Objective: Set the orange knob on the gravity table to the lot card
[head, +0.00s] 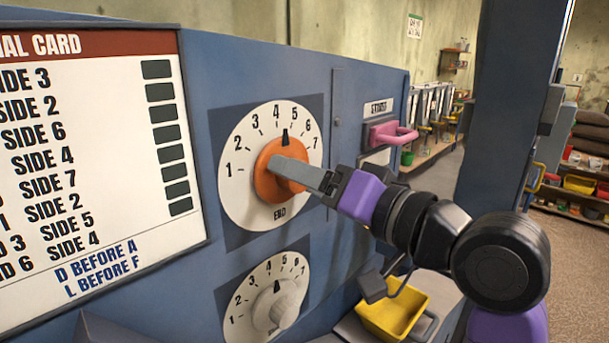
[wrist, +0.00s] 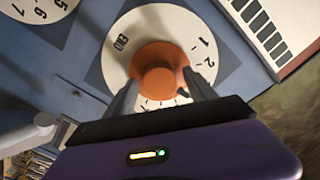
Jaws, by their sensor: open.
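The orange knob (head: 266,180) sits on a white numbered dial (head: 240,205) marked END, on the blue machine panel. Its black pointer (head: 285,138) points up, between 4 and 5. My gripper (head: 305,176) reaches in from the right, at the knob. In the wrist view the knob (wrist: 158,78) lies between the two spread fingers (wrist: 160,92); I cannot tell whether either finger touches it. A white card (head: 90,170) with a red header, cut off at the left, lists SIDE numbers beside dark squares. Below are "D BEFORE A" and "L BEFORE F".
A second dial with a white knob (head: 280,305) is below the orange one. A pink handle (head: 390,134) sticks out at the right, under a small label. A yellow bin (head: 395,308) stands below my arm. A blue post (head: 510,110) rises at the right.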

